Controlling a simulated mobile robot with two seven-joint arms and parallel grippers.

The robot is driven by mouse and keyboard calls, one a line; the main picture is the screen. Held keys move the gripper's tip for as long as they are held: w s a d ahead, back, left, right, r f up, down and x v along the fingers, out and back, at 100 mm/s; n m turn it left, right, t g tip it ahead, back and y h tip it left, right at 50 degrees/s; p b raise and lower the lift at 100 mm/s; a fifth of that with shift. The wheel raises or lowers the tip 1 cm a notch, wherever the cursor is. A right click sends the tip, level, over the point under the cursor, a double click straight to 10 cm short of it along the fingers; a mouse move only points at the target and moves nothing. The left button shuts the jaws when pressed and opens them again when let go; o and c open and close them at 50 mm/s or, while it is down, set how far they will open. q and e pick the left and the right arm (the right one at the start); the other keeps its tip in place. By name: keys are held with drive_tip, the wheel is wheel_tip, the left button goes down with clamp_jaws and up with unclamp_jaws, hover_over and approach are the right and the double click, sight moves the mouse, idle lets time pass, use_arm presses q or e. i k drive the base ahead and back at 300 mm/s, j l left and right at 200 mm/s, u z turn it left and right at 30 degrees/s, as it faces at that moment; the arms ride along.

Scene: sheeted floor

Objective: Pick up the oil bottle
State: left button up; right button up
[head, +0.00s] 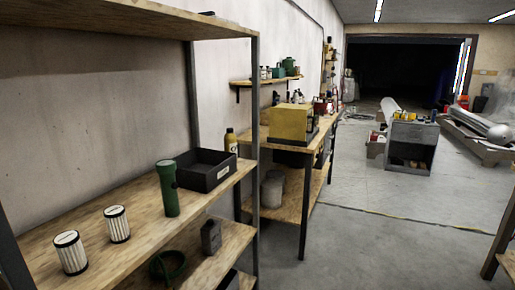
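A small yellow bottle with a dark cap (230,142) stands upright behind the far end of the black bin, its lower part hidden by the bin. A dark grey bottle or can (211,237) stands on the lower shelf board. I cannot tell from the labels which of these holds oil. Neither of my grippers is in view.
The wooden shelf unit (85,221) at left also holds a black bin (205,173), a green flashlight (167,188) and two white filters (70,252) (117,224). A workbench with a yellow box (290,123) stands beyond. Open floor (365,235) lies to the right.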

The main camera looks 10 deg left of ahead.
sight(230, 143)
drive_tip(key=i+l+z, duration=0.35)
drive_tip(key=i+l, duration=0.3)
drive_tip(key=i+l+u, duration=0.1)
drive_tip(key=i, duration=0.6)
drive_tip(key=i+l+u, duration=0.1)
drive_tip(key=i, duration=0.6)
drive_tip(key=i+u, duration=0.25)
drive_tip(key=u, duration=0.15)
drive_tip(key=i+u, duration=0.2)
drive_tip(key=u, duration=0.2)
drive_tip(key=i+l+u, duration=0.2)
drive_tip(key=u, duration=0.2)
